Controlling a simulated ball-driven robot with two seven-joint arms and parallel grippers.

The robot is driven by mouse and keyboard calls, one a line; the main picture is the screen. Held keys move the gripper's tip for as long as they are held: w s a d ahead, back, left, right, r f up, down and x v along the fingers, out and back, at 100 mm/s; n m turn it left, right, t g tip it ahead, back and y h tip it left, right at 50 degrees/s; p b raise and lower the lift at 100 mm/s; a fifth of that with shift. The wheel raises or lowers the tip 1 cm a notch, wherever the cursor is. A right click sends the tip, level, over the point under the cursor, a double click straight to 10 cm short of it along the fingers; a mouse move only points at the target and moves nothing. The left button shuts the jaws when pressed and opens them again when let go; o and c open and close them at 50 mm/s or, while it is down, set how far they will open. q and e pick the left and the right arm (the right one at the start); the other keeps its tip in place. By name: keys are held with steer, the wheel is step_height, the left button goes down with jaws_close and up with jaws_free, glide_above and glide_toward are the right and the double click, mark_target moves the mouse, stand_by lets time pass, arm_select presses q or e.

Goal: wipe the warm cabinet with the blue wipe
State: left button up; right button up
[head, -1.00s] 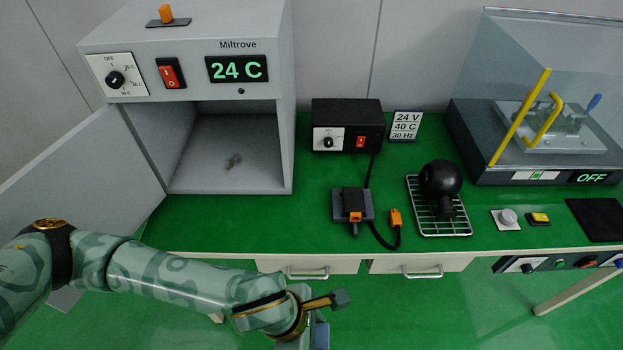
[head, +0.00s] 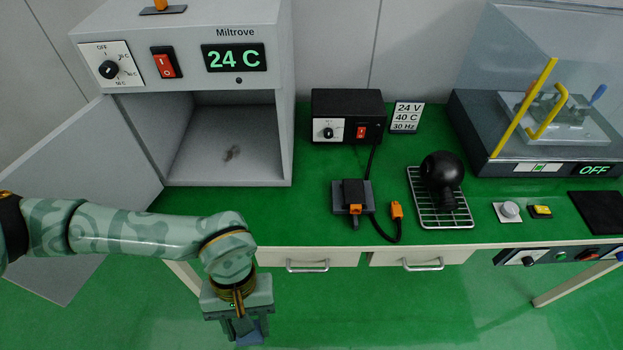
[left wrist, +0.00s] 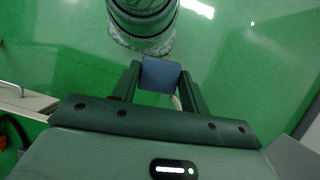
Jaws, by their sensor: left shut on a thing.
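The warm cabinet (head: 272,117) is a grey box at the back left of the green bench, labelled Miltrove, with a display reading 24 C. Its door (head: 85,185) stands open to the left. A small brownish smudge (head: 232,153) lies on its inside floor. My left gripper (head: 238,328) points down in front of the bench's edge, below and outside the cabinet. It is shut on the blue wipe (head: 250,338). In the left wrist view the wipe (left wrist: 161,75) shows as a blue-grey square between the two fingers. My right gripper is out of view.
A black supply box (head: 347,108), a small dark block with an orange-ended cable (head: 352,196) and a black round flask on a wire rack (head: 437,218) stand right of the cabinet. A clear-hooded machine (head: 540,100) is at the back right. Drawers (head: 308,258) line the bench front.

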arm_select(q)
steer(key=w+a+r+b, duration=0.1)
steer(key=w+a+r, duration=0.3)
steer(key=w+r, duration=0.3)
steer(key=w+a+r+m+b, duration=0.1)
steer(key=w+a+r, duration=0.4)
steer(key=w+r, duration=0.2)
steer(key=shift+a+y, duration=0.15)
steer(key=shift+y, duration=0.15)
